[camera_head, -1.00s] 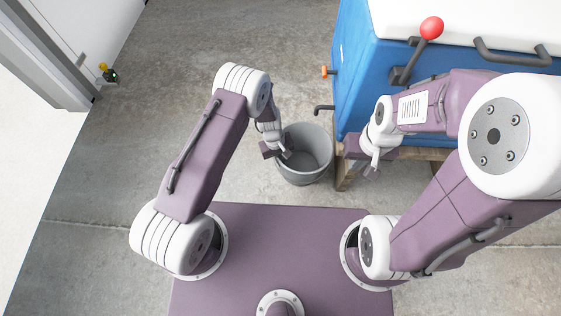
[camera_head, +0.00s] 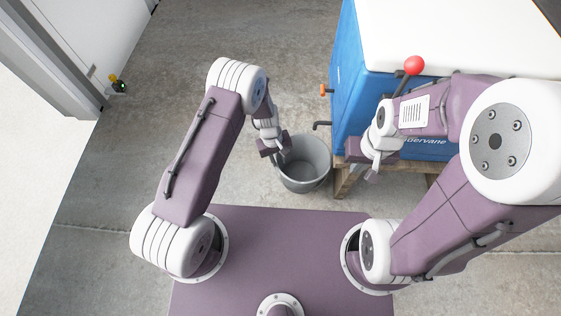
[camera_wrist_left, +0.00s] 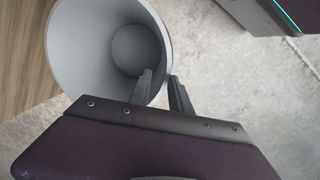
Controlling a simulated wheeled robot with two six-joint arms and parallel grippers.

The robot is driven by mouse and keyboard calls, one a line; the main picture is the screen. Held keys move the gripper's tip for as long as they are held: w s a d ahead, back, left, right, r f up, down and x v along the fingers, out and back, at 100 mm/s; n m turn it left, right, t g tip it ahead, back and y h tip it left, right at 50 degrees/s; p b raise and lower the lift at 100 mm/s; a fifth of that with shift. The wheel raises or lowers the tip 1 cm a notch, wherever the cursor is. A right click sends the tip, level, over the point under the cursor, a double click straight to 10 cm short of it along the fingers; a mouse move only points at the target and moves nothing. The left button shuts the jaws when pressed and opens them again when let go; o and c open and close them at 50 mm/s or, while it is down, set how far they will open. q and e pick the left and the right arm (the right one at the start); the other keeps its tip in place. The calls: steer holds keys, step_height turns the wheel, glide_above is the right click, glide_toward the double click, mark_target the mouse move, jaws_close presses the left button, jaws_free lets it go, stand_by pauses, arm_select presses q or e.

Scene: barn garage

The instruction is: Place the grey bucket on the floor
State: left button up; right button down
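The grey bucket (camera_head: 309,158) stands upright in front of my base in the head view and appears to rest on the concrete floor. It is empty, and I cannot see its underside. My left gripper (camera_head: 279,158) is at its left rim. In the left wrist view, the two dark fingers (camera_wrist_left: 163,88) are apart at the rim of the bucket (camera_wrist_left: 95,60), one over the inside and one outside. They do not look closed on the thin rim. My right gripper (camera_head: 373,170) is away to the right, with nothing seen in it; its fingers are not clear.
A blue cooler (camera_head: 352,70) with a white lid stands on a wooden stand (camera_head: 345,180) close to the right of the bucket, its taps pointing towards it. A white door (camera_head: 90,30) is at the far left.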

arm_select(q)
steer(key=r, duration=0.2)
steer(key=r+p, duration=0.1)
steer(key=shift+a+r, duration=0.25)
steer(key=shift+r, duration=0.05)
steer(key=a+r+m, duration=0.1)
steer(key=a+r, duration=0.3)
steer(key=r, duration=0.5)
steer(key=s+a+r+m+t+y, duration=0.1)
steer(key=s+a+r+m, duration=0.2)
steer(key=s+a+r, duration=0.6)
steer(key=s+r, duration=0.4)
steer(key=shift+a+r+t, duration=0.15)
steer(key=shift+a+t, duration=0.2)
steer(key=shift+t, duration=0.05)
